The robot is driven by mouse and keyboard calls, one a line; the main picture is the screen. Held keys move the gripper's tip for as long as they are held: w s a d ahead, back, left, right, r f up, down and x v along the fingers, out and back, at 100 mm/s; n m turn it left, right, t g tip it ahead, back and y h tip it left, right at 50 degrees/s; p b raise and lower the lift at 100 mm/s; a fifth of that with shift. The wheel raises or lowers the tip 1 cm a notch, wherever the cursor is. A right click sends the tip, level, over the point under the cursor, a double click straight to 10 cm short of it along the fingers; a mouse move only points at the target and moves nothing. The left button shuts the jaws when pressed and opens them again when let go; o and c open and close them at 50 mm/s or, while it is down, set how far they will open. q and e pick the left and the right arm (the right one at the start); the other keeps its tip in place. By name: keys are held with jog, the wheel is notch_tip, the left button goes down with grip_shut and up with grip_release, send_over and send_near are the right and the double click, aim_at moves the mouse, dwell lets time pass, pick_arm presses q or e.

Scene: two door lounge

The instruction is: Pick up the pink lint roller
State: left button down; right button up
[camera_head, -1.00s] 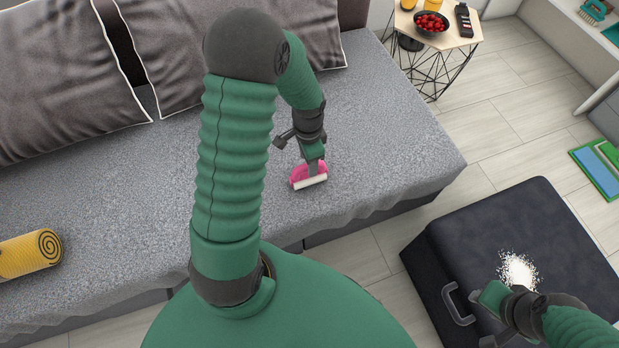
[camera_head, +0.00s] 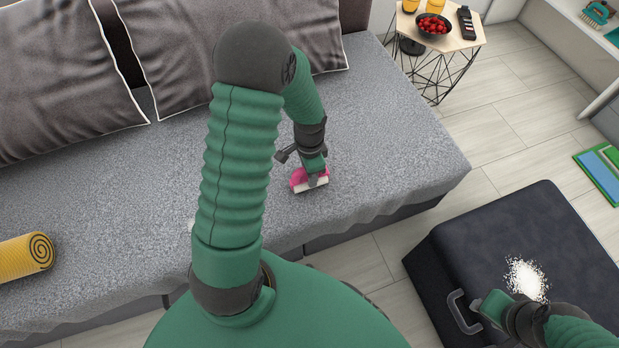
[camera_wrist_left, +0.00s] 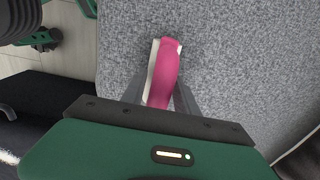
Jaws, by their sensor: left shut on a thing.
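The pink lint roller (camera_head: 297,180) with a white roll lies on the grey sofa seat near its front edge. It also shows in the left wrist view (camera_wrist_left: 166,70), between the two fingers. My left gripper (camera_head: 313,181) reaches down from above and is shut on the lint roller. In the head view the gripper hides part of it.
The grey sofa (camera_head: 390,150) has dark cushions at the back and a yellow rolled mat (camera_head: 22,256) at left. A dark ottoman (camera_head: 560,225) with white crumbs (camera_head: 526,279) stands at right. A side table (camera_head: 455,40) holds a bowl of red fruit (camera_head: 433,26).

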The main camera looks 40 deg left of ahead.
pick_arm(q)
jog(key=shift+r+p, duration=0.35)
jog(key=shift+r, duration=0.1)
notch_tip(320, 180, up, 3)
jog(key=shift+s+r+p, duration=0.1)
jog(key=shift+p, duration=1.05)
jog(key=s+d+p, duration=0.8)
jog(key=s+p, duration=0.5)
jog(key=shift+d+r, duration=0.3)
jog(key=shift+r, duration=0.15)
jog(key=shift+s, duration=0.1)
